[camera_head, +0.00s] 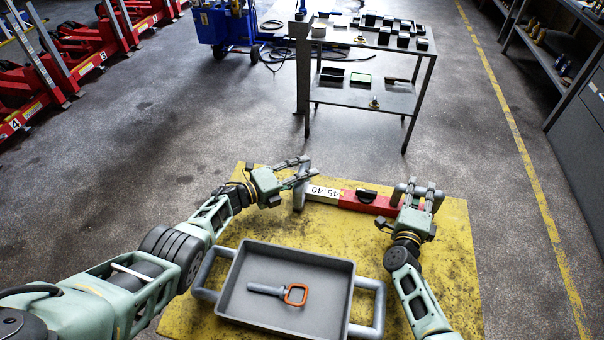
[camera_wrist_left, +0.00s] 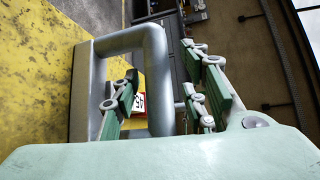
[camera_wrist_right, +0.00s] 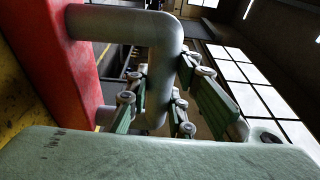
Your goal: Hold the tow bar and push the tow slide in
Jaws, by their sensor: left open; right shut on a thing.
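The red tow bar (camera_head: 368,202) lies across the yellow mat in the head view, and a grey loop handle stands at its right end. The tow slide (camera_head: 322,192), with a white scale reading 45 and 40, sticks out of its left end and has its own grey loop handle (camera_wrist_left: 155,75). My left gripper (camera_head: 303,172) is open at the slide's handle. In the left wrist view the handle's grip lies between its parted fingers. My right gripper (camera_head: 418,192) is shut on the tow bar's handle (camera_wrist_right: 168,70). The red bar (camera_wrist_right: 85,60) shows beside it.
A grey tray (camera_head: 340,300) with side handles stands in front, holding a grey pin with an orange ring (camera_head: 294,294). A metal trolley (camera_head: 370,92) with small boxes stands behind. Red jacks (camera_head: 95,50) are at the far left, and shelving (camera_head: 560,60) at the right.

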